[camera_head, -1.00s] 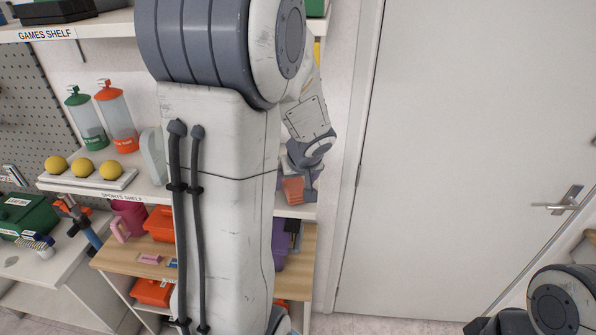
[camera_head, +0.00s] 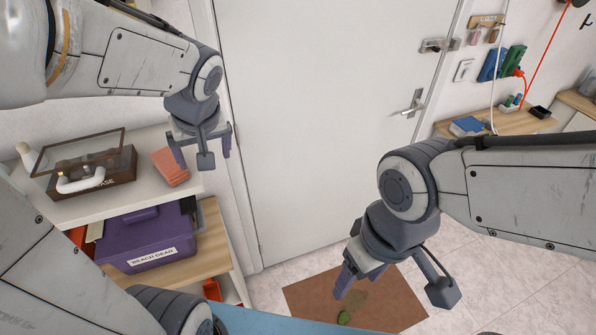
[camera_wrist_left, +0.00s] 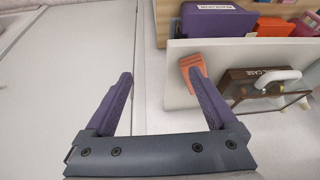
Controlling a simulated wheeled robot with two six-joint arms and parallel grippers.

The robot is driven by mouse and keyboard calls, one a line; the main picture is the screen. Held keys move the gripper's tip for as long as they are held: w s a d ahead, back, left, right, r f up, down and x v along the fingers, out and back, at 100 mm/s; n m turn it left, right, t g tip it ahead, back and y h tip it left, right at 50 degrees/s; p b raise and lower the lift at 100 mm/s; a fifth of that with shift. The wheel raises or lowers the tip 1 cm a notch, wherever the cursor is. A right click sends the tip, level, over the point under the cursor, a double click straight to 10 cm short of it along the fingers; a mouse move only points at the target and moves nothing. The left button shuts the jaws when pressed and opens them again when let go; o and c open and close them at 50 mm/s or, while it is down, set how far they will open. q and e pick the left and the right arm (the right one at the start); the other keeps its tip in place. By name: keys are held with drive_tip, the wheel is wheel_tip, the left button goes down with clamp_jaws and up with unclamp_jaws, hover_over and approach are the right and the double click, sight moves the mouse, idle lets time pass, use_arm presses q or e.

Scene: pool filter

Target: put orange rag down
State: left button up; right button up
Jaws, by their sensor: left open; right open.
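The orange rag (camera_head: 170,167), a folded stack, lies on the white shelf (camera_head: 150,200) near its right end. In the left wrist view the rag (camera_wrist_left: 192,72) lies at the shelf's edge, beyond the right finger's tip. My left gripper (camera_head: 203,152) is open and empty, just right of the rag and apart from it, in front of the door. In the left wrist view both purple fingers are spread with nothing between them (camera_wrist_left: 160,90). My right gripper (camera_head: 358,285) is open and points down over the brown mat, with nothing seen in it.
A dark case (camera_head: 110,180) with a raised clear lid stands left of the rag. A purple beach gear box (camera_head: 140,240) sits on the shelf below. The white door (camera_head: 310,130) is behind. A brown mat (camera_head: 400,305) with a green item (camera_head: 344,317) lies on the floor.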

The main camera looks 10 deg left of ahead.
use_arm(q)
drive_tip(key=s+d+f+m+g+h, duration=0.1)
drive_tip(key=s+d+f+m+h, duration=0.1)
drive_tip(key=s+d+m, duration=0.5)
drive_tip(key=s+d+f+m+g+h, duration=0.2)
drive_tip(key=s+d+m, duration=0.5)
drive_tip(key=d, duration=0.7)
drive_tip(key=s+f, duration=0.1)
drive_tip(key=s, duration=0.1)
drive_tip(key=shift+s+f+m+g, duration=0.3)
drive_tip(key=shift+f, duration=0.05)
wheel_tip(320, 180, down, 9)
drive_tip(key=b, duration=0.9)
